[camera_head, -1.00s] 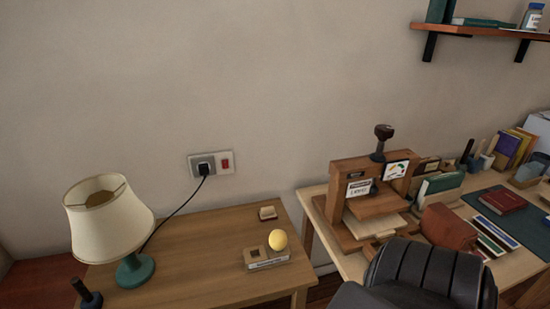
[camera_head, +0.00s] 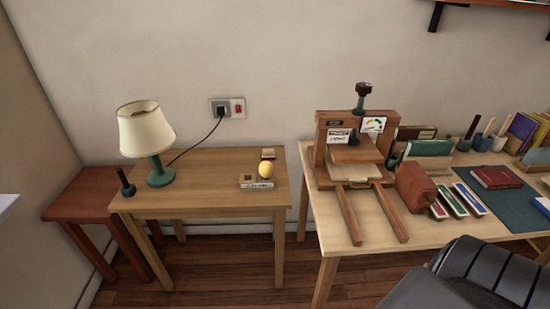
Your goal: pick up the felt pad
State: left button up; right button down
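I cannot tell for certain which thing is the felt pad. A small cream-topped block (camera_head: 268,154) lies at the back right of the small wooden table (camera_head: 215,200). A pale flat slab (camera_head: 355,172) lies on the bed of the wooden press (camera_head: 384,150) on the desk to the right. Neither of my grippers is in view.
The desk (camera_head: 385,232) holds books and a green mat (camera_head: 500,212). A black chair (camera_head: 465,275) stands front right.

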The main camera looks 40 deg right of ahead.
aim_at(267, 154)
jog(key=z, duration=2.05)
jog(key=i, duration=0.45)
